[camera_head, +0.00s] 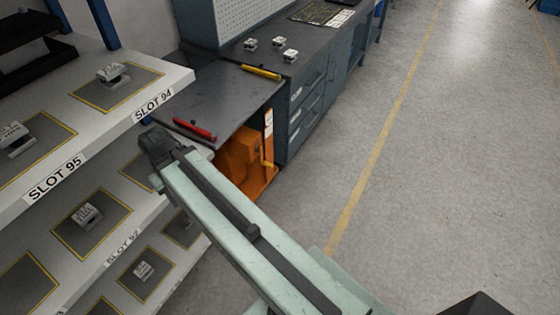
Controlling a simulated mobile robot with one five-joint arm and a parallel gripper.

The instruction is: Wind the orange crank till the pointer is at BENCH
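An orange housing (240,158) stands on the floor at the near end of the grey workbench, partly hidden behind my pale green arm. A narrow white strip (268,122) with small marks is on its right side; the marks are too small to read. A small yellow piece shows low beside the strip; I cannot tell if it is the pointer. I cannot make out the orange crank. My arm reaches from the bottom right up to a dark joint at the shelf's edge. My gripper's fingers do not show.
White shelves (150,104) with labelled slots and small metal parts fill the left. Grey drawers stand behind. The floor (440,180) to the right is clear.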

